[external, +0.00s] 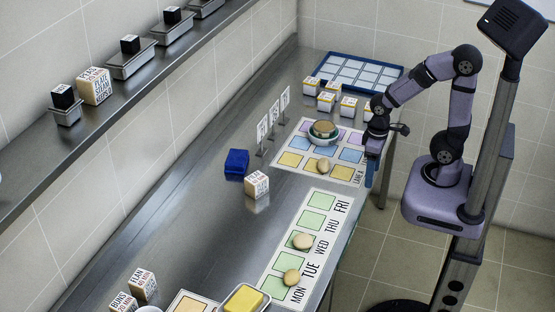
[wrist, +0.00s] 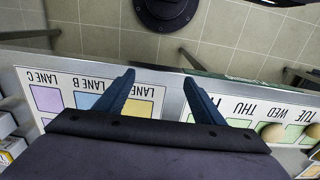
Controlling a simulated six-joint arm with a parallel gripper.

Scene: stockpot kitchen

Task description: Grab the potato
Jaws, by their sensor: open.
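Several tan, rounded potato-like items are in view; I cannot tell for sure which is the potato. In the external view one lumpy item (external: 323,166) lies on the lane mat (external: 290,171). Two tan items on the weekday mat show at the right of the wrist view (wrist: 272,132). My gripper (external: 371,172) is beside the lane mat at the counter's right edge. In the wrist view my gripper (wrist: 158,78) is open and empty, blue fingers apart.
A bowl (external: 322,135) with a brown item stands on the lane mat. A blue-edged tray (external: 356,72) and several labelled boxes (external: 326,102) are at the back. A blue block (external: 236,162), a labelled cube (external: 257,184) and a butter dish (external: 243,300) also stand on the counter.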

